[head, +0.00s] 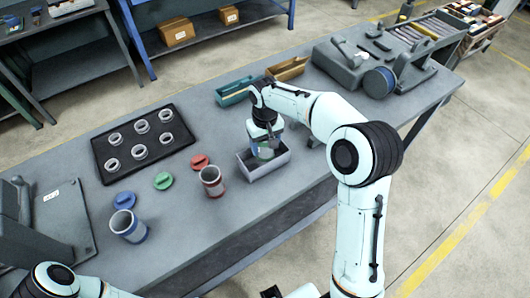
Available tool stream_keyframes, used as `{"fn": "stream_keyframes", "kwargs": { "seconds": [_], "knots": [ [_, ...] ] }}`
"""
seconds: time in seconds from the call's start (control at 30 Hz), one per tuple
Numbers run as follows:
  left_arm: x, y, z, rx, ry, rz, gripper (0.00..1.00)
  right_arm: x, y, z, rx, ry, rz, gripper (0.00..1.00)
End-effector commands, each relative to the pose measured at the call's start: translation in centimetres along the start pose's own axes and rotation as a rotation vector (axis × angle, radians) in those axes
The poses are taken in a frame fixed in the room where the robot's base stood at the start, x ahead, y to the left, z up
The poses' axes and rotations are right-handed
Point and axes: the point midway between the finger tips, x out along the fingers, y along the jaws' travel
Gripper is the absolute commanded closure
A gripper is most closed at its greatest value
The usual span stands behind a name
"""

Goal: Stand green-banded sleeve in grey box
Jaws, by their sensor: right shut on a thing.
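The grey box (273,170) stands near the front edge of the workbench, right of the middle. My right gripper (264,142) points down over the box and is shut on the green-banded sleeve (265,153). The sleeve is inside the box's opening, roughly upright. The gripper and the box wall hide much of it, and I cannot tell whether it touches the box floor. Part of my left arm shows at the lower left; its gripper is not in view.
A red-banded sleeve (212,181) and a blue-banded sleeve (128,226) stand left of the box. Red (199,161), green (163,181) and blue (124,200) discs lie nearby. A black tray (126,171) holds several rings. A teal bin (232,93) and a brown bin (287,69) stand behind.

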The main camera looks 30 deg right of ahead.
Motion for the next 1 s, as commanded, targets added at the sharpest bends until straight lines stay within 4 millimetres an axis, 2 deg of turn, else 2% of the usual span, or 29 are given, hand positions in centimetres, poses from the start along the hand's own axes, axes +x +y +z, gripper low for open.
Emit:
{"fn": "stream_keyframes", "kwargs": {
  "seconds": [0.1,0.23,0.63,0.67,0.73,1.0],
  "knots": [
    [0.4,-0.2,0.2,-0.001,-0.002,-0.001,0.4,2.5,0.0,0.1,0.001,-0.004,0.0,0.68],
    [0.5,-0.3,0.2,-0.001,-0.003,-0.001,0.4,4.1,0.0,0.1,0.001,-0.002,0.0,0.68],
    [0.6,-0.3,0.3,-0.002,-0.004,-0.002,0.4,4.7,0.0,0.0,0.001,0.0,0.0,0.68],
    [0.7,-0.3,0.3,-0.002,-0.004,-0.002,0.4,4.8,0.0,0.1,0.001,-0.001,0.0,0.34],
    [0.6,-0.3,0.3,-0.002,-0.004,-0.002,0.4,4.7,0.0,0.0,0.001,-0.001,0.0,0.11],
    [0.6,-0.3,0.3,-0.002,-0.004,-0.001,0.4,4.7,0.0,0.0,0.001,-0.001,0.0,0.11]
  ]
}}
